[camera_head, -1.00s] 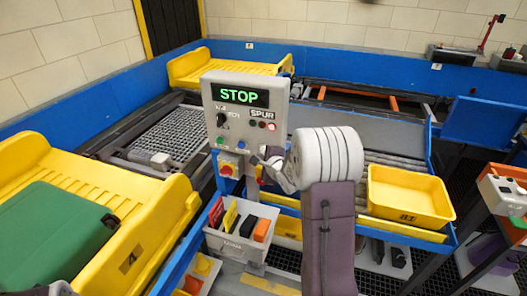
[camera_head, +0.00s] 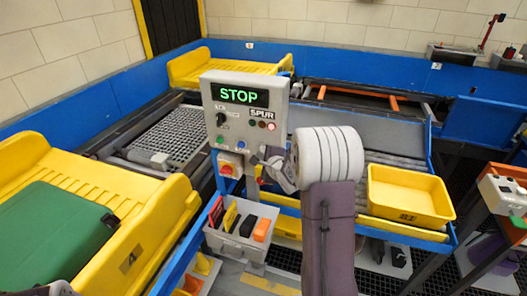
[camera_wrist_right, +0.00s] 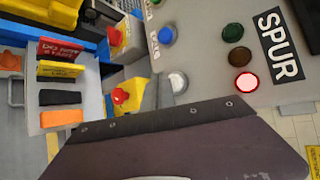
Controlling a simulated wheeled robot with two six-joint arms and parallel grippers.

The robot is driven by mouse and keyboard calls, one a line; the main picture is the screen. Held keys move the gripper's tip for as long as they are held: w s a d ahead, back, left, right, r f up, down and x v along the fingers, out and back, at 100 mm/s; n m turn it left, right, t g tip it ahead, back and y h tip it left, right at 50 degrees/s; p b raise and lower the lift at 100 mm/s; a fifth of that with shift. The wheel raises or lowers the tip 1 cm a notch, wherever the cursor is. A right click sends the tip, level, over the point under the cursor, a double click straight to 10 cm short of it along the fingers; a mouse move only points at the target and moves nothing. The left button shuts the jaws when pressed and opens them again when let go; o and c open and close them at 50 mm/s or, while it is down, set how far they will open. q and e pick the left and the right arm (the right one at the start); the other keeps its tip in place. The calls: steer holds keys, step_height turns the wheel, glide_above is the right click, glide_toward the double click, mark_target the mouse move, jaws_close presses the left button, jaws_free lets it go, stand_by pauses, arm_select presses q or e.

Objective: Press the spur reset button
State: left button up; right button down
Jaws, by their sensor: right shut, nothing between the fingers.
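The grey control panel (camera_head: 218,102) has a green STOP display and a SPUR label (camera_head: 262,114). Below the label are three small lamps; the red lamp (camera_wrist_right: 247,83) is lit. A green button (camera_head: 220,140) and a blue button (camera_head: 241,144) sit lower on the panel; the blue one also shows in the right wrist view (camera_wrist_right: 166,36). A white button (camera_wrist_right: 178,82) shows there too, close to my gripper's dark edge. The small button labels are unreadable. My right gripper (camera_head: 260,157) is shut and empty at the panel's lower right; contact cannot be told. My left gripper is not seen.
A bin (camera_head: 222,243) of signs and blocks stands below. A yellow tray (camera_head: 405,214) lies at right; a green case (camera_head: 55,230) rests in a yellow tray at left.

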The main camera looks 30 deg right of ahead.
stand_by(0.6)
steer(key=shift+w+d+p, duration=0.3)
steer(key=shift+d+p, duration=0.05)
steer(key=shift+p, duration=0.15)
steer(key=shift+w+d+p, duration=0.3)
steer(key=shift+d+p, duration=0.05)
steer(key=shift+p, duration=0.15)
stand_by(0.5)
stand_by(0.3)
steer(key=shift+s+a, duration=0.6)
steer(key=shift+a, duration=0.1)
steer(key=shift+s+a+b, duration=0.75)
steer(key=shift+s+a, duration=0.85)
steer(key=shift+a, duration=0.3)
